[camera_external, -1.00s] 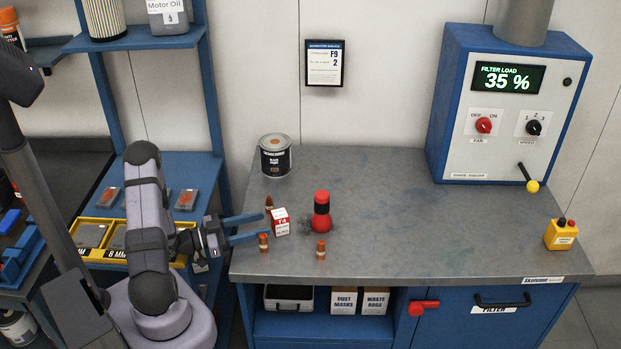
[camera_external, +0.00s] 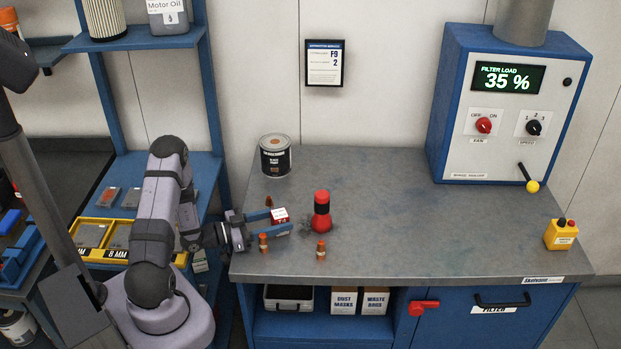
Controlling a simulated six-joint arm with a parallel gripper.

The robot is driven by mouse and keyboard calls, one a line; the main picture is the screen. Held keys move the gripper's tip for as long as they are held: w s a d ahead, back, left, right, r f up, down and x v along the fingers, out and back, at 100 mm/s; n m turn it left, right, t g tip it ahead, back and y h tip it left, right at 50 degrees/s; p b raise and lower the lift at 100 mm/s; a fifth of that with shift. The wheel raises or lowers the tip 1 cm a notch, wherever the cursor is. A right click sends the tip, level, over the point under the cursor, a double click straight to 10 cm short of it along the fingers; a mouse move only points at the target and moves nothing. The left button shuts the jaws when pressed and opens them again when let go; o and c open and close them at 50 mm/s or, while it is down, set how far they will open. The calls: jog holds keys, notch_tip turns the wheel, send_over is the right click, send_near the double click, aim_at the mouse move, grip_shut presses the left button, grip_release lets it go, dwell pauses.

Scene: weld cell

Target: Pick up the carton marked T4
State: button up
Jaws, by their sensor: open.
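The T4 carton (camera_external: 280,217), a small white box with a red band, stands on the grey metal bench top. My gripper (camera_external: 277,221) has reached in from the left with its two blue fingers open. The fingers lie one on the far side and one on the near side of the carton, which is between their tips. I cannot tell whether either finger touches it. The carton's lower part is partly hidden by the near finger.
Small orange-brown bottles stand close by: one (camera_external: 263,243) just in front of my gripper, one (camera_external: 321,250) to the right, one (camera_external: 269,202) behind. A red-and-black bottle (camera_external: 321,212) stands right of the carton. A paint can (camera_external: 275,155) is behind.

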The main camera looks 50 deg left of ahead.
aim_at(280, 214)
jog(key=shift+w+d, duration=0.15)
jog(key=shift+w, duration=0.15)
jog(key=c, duration=0.9)
jog(key=shift+r, duration=0.1)
jog(key=shift+r+b, duration=0.6)
jog(key=shift+r, duration=4.3)
